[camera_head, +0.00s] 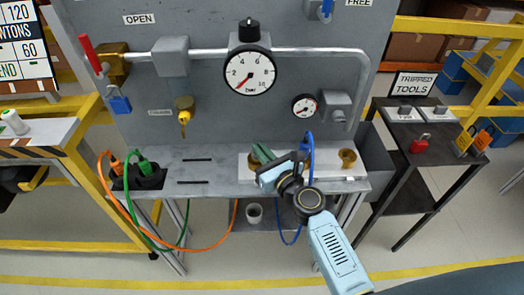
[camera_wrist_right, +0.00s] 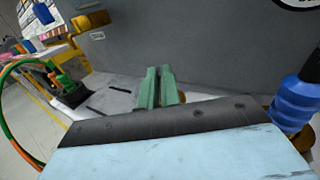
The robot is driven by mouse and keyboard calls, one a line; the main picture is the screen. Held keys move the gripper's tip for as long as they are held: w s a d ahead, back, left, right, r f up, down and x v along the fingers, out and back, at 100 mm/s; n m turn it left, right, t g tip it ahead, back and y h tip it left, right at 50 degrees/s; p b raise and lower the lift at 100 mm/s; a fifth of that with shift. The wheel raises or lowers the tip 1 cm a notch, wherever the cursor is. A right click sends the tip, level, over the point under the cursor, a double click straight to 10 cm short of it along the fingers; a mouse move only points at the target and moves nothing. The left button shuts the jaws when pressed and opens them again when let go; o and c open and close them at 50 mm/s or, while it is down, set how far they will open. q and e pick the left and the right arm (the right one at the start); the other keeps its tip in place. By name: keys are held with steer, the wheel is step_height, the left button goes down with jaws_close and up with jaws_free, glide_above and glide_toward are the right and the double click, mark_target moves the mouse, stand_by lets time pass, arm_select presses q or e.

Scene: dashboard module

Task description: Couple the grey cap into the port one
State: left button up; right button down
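No part that I can clearly tell as the grey cap shows. A small grey cup-like piece (camera_head: 254,212) is on the lower shelf under the bench. A brass port (camera_head: 347,158) stands at the right of the pale plate on the bench; no label marks it as port one. My right gripper (camera_head: 262,153) is over the left part of that plate. Its two green fingers (camera_wrist_right: 156,88) lie close together in the wrist view, with nothing seen between them. A bit of brass (camera_wrist_right: 182,97) shows just behind them, mostly hidden. My left gripper is out of view.
A blue hose connector (camera_head: 308,145) rises close beside my right gripper, also near in the wrist view (camera_wrist_right: 300,100). Orange and green plugs (camera_head: 143,166) sit in a black socket at the left. A grey panel with gauges (camera_head: 249,72) stands behind. The bench's left-middle is clear.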

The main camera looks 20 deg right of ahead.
steer(key=c, duration=1.5)
jaws_free()
steer(key=shift+c, duration=0.2)
